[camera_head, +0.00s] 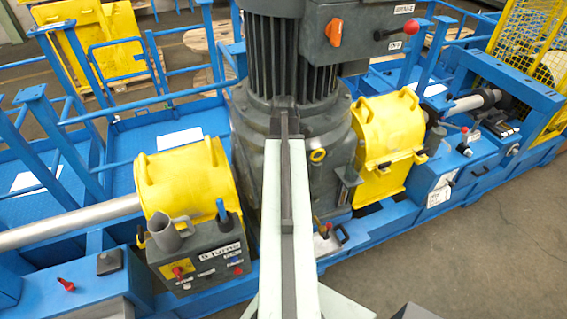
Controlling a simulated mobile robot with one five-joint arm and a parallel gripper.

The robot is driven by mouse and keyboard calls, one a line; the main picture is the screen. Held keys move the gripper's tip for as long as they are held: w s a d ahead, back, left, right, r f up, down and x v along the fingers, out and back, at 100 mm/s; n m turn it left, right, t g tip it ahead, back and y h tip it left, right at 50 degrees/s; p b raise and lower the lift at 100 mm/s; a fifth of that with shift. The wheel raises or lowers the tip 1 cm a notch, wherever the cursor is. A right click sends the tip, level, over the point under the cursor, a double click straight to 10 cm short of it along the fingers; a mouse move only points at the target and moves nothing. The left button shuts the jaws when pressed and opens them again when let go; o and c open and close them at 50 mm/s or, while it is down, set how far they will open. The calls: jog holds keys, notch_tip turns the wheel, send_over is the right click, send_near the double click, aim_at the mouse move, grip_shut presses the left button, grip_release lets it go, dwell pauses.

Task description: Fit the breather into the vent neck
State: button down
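My pale green arm with a dark central strip reaches up the middle of the view, in front of the large grey motor and gear housing. Its dark far end (285,125) overlaps the housing; I cannot make out separate fingers or anything held there. A grey, open-topped neck-like piece (166,236) stands at the left of a dark control box. It may be the vent neck, but I cannot be sure. I cannot identify the breather with certainty. My arm hides part of the housing.
The dark control box (205,258) has a blue-handled lever (221,210) and red knobs. Yellow guards (185,178) (390,140) flank the grey housing (325,160). A metal shaft (70,224) runs left. Blue framework surrounds everything. Bare floor (470,260) is open at lower right.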

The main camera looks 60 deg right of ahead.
jog(key=shift+f+b, duration=0.4)
jog(key=shift+f, duration=0.1)
jog(key=c, duration=0.8)
grip_release()
jog(key=shift+r, duration=0.1)
notch_tip(320, 180, up, 8)
jog(key=p, duration=0.8)
